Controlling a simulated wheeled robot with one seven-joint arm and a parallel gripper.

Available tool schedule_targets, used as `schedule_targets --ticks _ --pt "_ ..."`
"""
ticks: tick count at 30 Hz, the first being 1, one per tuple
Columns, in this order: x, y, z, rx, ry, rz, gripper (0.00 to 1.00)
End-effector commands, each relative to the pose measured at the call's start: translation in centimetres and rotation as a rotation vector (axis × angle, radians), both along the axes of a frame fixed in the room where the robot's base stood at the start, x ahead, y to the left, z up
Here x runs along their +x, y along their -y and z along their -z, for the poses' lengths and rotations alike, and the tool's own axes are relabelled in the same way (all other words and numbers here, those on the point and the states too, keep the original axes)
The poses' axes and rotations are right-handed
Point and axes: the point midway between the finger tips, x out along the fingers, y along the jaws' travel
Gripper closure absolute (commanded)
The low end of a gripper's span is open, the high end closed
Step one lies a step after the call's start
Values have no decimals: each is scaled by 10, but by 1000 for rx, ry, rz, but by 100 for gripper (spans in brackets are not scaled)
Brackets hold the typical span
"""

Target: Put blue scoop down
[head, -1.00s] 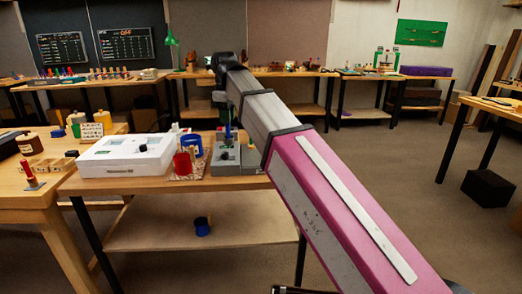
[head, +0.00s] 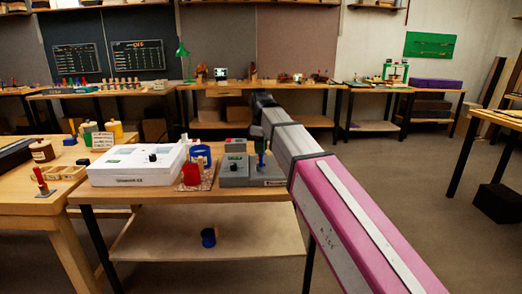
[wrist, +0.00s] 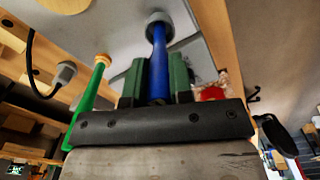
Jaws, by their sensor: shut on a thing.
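My gripper (wrist: 158,80), with green fingers, is shut on the blue scoop (wrist: 159,52), whose blue shaft stands between them. Its far end is a round grey piece close to a grey surface; I cannot tell whether they touch. In the head view the blue scoop (head: 262,154) is upright below my arm's end, at the right part of the grey block unit (head: 235,170). My gripper's fingers are too small to make out there. A green rod (wrist: 88,102) with a tan end is beside the fingers in the wrist view.
A white box (head: 130,168) with a black knob stands left of the grey unit. A red cup (head: 191,174) and a blue cup (head: 203,151) stand between them.

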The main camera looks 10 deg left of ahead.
Motion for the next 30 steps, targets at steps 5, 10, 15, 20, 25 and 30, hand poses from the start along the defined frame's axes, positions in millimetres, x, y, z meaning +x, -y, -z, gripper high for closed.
schedule_targets --ticks 5,10,15,20,25,30 --pt "0 0 8 1 1 0 100" --pt "0 0 8 1 1 0 100" --pt "0 0 10 1 1 0 60" --pt "0 0 10 1 1 0 54" --pt "0 0 9 1 1 0 54" --pt "1 -1 -4 1 1 0 54"
